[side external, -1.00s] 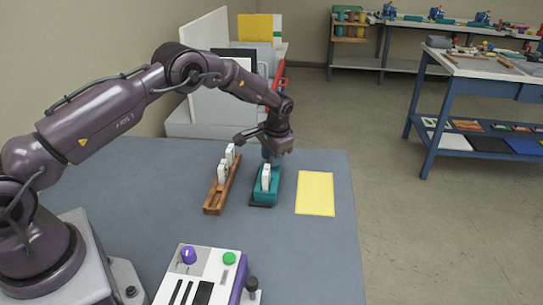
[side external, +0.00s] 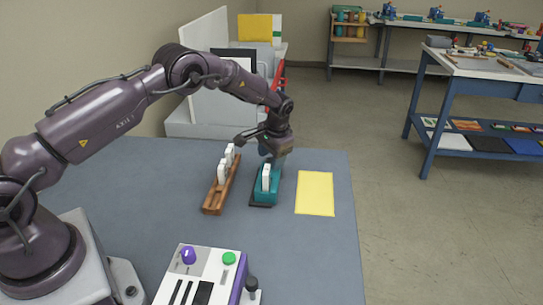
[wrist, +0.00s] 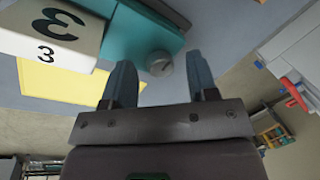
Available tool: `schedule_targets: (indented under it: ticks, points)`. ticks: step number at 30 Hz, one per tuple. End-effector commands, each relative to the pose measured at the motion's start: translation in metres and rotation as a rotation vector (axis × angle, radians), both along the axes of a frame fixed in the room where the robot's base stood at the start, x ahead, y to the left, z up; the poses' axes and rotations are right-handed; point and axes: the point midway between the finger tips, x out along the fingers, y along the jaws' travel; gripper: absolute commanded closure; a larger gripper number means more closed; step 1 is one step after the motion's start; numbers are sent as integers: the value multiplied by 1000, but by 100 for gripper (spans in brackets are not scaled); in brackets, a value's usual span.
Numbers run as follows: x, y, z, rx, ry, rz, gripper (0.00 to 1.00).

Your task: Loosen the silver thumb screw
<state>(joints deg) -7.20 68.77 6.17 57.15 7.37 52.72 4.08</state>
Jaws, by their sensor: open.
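The silver thumb screw (wrist: 159,63) is a small round knob on the end of a teal holder (wrist: 142,38) in the wrist view. My gripper (wrist: 160,68) is open, with one dark blue finger on each side of the screw in the picture. I cannot tell whether the fingers touch it. In the side external view, the teal holder (side external: 264,197) stands on the table and carries an upright white tag (side external: 266,177). The tag shows a black 3 in the wrist view (wrist: 48,35). My gripper (side external: 272,153) is at the holder's far end, and the screw is hidden there.
A wooden rack (side external: 215,198) with white tags stands left of the holder. A yellow sheet (side external: 315,193) lies to its right. A control box (side external: 205,272) with purple and green knobs is at the front. White equipment (side external: 215,100) stands behind the table.

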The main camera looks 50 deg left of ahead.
Motion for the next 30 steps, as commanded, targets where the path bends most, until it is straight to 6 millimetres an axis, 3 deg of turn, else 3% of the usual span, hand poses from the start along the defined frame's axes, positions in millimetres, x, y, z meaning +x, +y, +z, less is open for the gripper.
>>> schedule_targets:
  ticks: [5,15,21,30]
  points:
    - [1,-3,12,0,-4,-1,47]
    - [1,-17,82,0,-5,-1,47]
    - [1,-24,114,0,-2,0,47]
    - [0,-26,127,0,1,0,47]
